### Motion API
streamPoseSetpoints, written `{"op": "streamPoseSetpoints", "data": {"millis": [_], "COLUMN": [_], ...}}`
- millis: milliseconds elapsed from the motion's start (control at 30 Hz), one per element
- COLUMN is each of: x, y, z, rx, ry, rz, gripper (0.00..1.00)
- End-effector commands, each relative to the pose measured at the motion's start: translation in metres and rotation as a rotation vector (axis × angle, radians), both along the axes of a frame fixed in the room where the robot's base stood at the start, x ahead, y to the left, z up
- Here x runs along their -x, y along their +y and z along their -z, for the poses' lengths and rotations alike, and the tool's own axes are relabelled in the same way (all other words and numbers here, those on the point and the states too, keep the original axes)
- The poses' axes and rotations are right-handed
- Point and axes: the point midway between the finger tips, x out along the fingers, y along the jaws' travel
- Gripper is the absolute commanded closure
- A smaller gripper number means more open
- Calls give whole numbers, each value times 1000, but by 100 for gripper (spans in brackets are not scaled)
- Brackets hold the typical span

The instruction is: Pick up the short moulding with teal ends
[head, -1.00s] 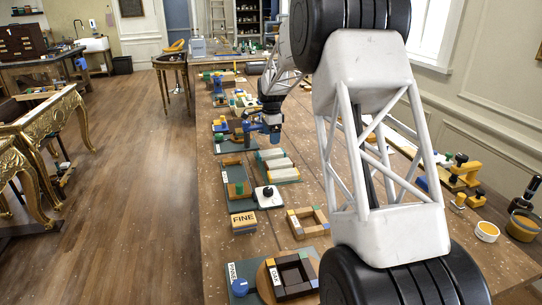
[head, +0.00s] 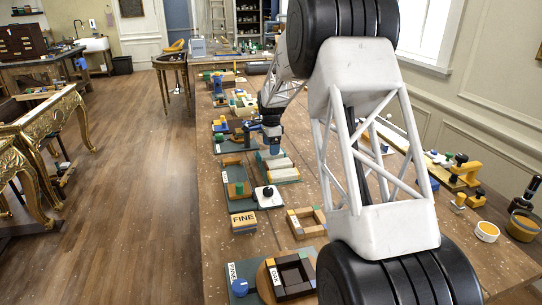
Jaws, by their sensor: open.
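Several pale moulding-like bars (head: 279,164) lie side by side in a greenish holder (head: 287,181) on the long bench. Their ends are too small to make out clearly, so I cannot tell which one is the short moulding with teal ends. My gripper (head: 272,150) is open, with its blue body pointing down, at the far end of these bars. It partly hides the farthest bar. I see nothing between its fingers, and the gap down to the bars is hard to judge.
A white block with a black knob (head: 268,197), a FINE block stack (head: 243,222) and a wooden frame (head: 306,222) stand nearer. A dark green board with a teal block (head: 238,185) lies left of the bars. Small parts crowd the bench beyond.

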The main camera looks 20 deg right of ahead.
Motion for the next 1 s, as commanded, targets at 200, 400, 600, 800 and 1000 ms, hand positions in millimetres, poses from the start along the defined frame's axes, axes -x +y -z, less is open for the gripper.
{"op": "streamPoseSetpoints", "data": {"millis": [200, 400, 600, 800, 1000], "x": [0, 0, 0, 0, 0], "y": [0, 0, 0, 0, 0], "z": [22, 28, 28, 27, 27], "rx": [0, 0, 0, 0, 0], "ry": [1, 0, 0, 0, 0], "rz": [0, 0, 0, 0, 0], "gripper": [17, 17, 17, 17, 38]}}
